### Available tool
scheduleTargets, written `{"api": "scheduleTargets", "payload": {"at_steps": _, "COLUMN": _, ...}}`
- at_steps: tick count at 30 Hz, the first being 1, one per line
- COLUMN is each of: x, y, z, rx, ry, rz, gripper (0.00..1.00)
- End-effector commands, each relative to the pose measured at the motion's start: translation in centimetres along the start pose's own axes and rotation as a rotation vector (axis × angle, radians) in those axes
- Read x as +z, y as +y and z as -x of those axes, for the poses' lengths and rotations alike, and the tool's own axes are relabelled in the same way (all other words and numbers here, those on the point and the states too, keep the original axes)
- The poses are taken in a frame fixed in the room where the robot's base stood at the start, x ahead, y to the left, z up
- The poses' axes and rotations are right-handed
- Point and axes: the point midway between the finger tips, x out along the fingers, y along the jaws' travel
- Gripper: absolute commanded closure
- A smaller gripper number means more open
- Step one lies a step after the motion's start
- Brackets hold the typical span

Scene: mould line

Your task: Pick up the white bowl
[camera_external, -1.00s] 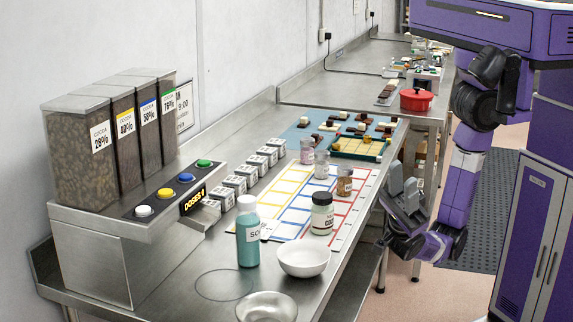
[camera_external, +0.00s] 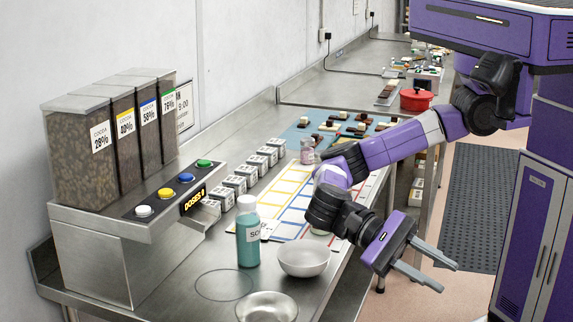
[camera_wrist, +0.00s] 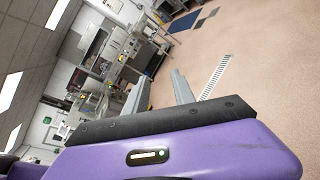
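The white bowl (camera_external: 304,261) stands upright and looks empty near the front edge of the steel counter, right of a teal bottle. My gripper (camera_external: 451,278) is to the right of the bowl, beyond the counter edge, with its fingers pointing right and away from it. The two fingers are apart with nothing between them. In the wrist view my gripper (camera_wrist: 190,90) shows its fingers over floor and distant benches; the bowl is not in that view.
A teal bottle (camera_external: 248,238) stands close left of the bowl. A shallow metal dish (camera_external: 266,307) is in front of it. A marked circle (camera_external: 224,285) on the counter is empty. My forearm covers part of the coloured grid mat (camera_external: 290,192) and the jars there.

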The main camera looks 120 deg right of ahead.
Motion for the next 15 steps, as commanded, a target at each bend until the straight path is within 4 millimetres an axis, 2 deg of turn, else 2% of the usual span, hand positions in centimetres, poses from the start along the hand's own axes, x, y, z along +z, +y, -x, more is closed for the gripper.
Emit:
{"api": "scheduleTargets", "payload": {"at_steps": 1, "x": -0.7, "y": -1.7, "z": 1.5, "rx": -0.067, "ry": 0.076, "rz": 0.033, "gripper": 0.69}}
{"api": "scheduleTargets", "payload": {"at_steps": 5, "x": -3.3, "y": -6.1, "z": 7.0, "rx": -0.235, "ry": 0.303, "rz": 0.113, "gripper": 0.69}}
{"api": "scheduleTargets", "payload": {"at_steps": 8, "x": -5.0, "y": -8.8, "z": 12.7, "rx": -0.357, "ry": 0.488, "rz": 0.155, "gripper": 0.69}}
{"api": "scheduleTargets", "payload": {"at_steps": 9, "x": -5.6, "y": -9.5, "z": 15.2, "rx": -0.4, "ry": 0.559, "rz": 0.165, "gripper": 0.69}}
{"api": "scheduleTargets", "payload": {"at_steps": 11, "x": -6.2, "y": -10.4, "z": 19.1, "rx": -0.459, "ry": 0.663, "rz": 0.174, "gripper": 0.69}}
{"api": "scheduleTargets", "payload": {"at_steps": 12, "x": -6.7, "y": -10.7, "z": 21.9, "rx": -0.495, "ry": 0.734, "rz": 0.176, "gripper": 0.69}}
{"api": "scheduleTargets", "payload": {"at_steps": 15, "x": -7.9, "y": -10.8, "z": 28.4, "rx": -0.559, "ry": 0.906, "rz": 0.166, "gripper": 0.69}}
